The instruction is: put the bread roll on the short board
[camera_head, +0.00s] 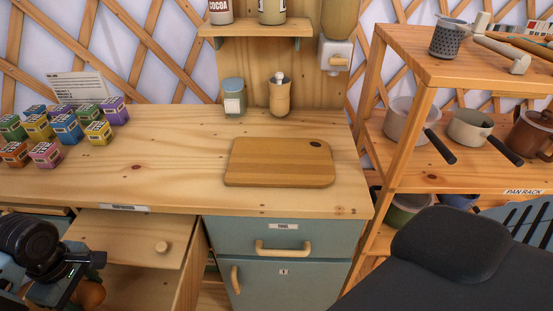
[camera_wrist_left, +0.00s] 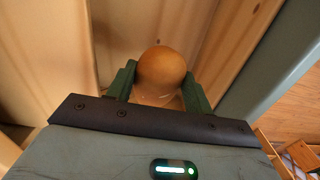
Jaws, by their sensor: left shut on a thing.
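The bread roll (camera_wrist_left: 160,72) is round and brown and sits between the two green fingers of my left gripper (camera_wrist_left: 158,90) in the left wrist view. The gripper is shut on it. In the head view my left gripper (camera_head: 84,280) is at the lower left, by the open drawer in front of the counter, and part of the roll (camera_head: 90,295) shows beneath it. A wooden cutting board (camera_head: 280,163) lies flat and bare on the counter, right of and beyond the gripper. It is the only board I see on the counter. My right gripper is not in view.
Several coloured boxes (camera_head: 66,126) stand at the counter's left. A canister (camera_head: 233,97) and a wooden pot (camera_head: 280,97) stand behind the board. The pan rack (camera_head: 450,180) is at the right.

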